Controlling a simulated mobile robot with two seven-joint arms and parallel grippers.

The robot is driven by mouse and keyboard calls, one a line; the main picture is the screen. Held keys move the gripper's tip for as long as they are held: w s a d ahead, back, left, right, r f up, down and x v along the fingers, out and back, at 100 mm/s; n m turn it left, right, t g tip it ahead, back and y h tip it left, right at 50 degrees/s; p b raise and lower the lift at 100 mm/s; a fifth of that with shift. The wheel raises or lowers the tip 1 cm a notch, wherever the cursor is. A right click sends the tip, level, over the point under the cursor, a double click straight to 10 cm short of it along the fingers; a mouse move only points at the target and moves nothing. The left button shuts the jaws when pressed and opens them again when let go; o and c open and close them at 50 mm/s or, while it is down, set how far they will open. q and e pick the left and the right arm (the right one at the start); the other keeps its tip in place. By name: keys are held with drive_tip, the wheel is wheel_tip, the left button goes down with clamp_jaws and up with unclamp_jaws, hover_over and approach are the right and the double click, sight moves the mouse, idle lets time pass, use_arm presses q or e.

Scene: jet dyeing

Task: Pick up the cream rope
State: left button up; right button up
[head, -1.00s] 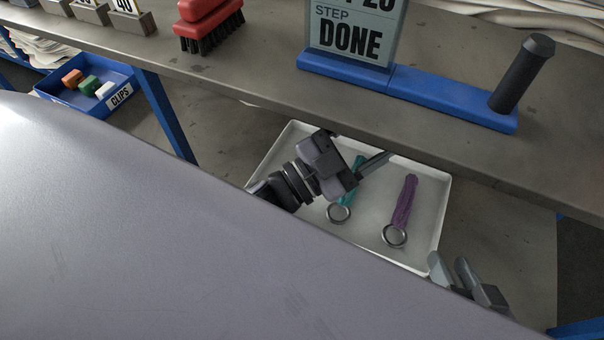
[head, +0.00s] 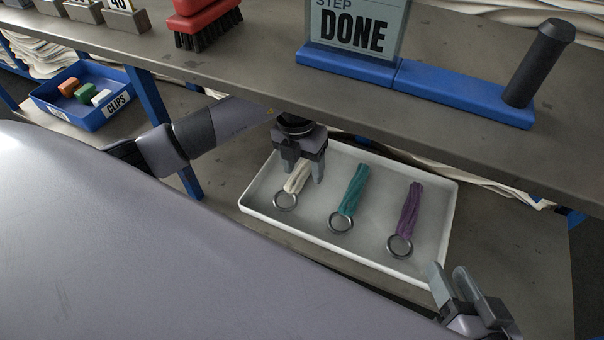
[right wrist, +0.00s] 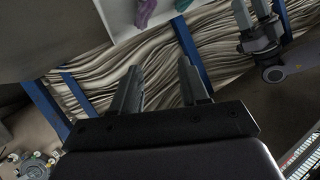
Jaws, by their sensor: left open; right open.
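The cream rope (head: 297,177) lies at the left of the white tray (head: 262,212), with a metal ring (head: 285,201) at its near end. My left gripper (head: 304,179) is open and points down over the rope's far part, hiding that end. Its fingers appear to be on either side of the rope; I cannot tell whether they touch it. My right gripper (head: 452,281) is open and empty off the tray's near right corner. Its two fingers also show apart in the right wrist view (right wrist: 158,84).
A teal rope (head: 354,188) and a purple rope (head: 410,208), each with a ring, lie to the right in the tray. The upper shelf (head: 262,82) overhangs the tray's far side. A blue clips bin (head: 82,107) stands at left.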

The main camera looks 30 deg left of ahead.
sight(296, 178)
use_arm(q)
drive_tip(key=shift+w+a+y, duration=0.25)
drive_tip(key=shift+a+y, duration=0.25)
drive_tip(key=shift+a, duration=0.4)
drive_tip(key=shift+a+f, duration=0.2)
drive_tip(key=shift+a, duration=0.1)
drive_tip(key=f+b, duration=0.2)
drive_tip(key=f, duration=0.1)
drive_tip(key=f+b, duration=0.1)
drive_tip(key=f, duration=0.1)
drive_tip(key=shift+w+f, duration=0.2)
drive_tip(key=shift+w, duration=0.1)
drive_tip(key=shift+f+b, duration=0.4)
drive_tip(key=shift+f, duration=0.1)
clamp_jaws()
use_arm(e)
drive_tip(key=shift+d+f+n+t, duration=0.3)
drive_tip(key=shift+d+t, duration=0.1)
drive_tip(key=shift+t, duration=0.1)
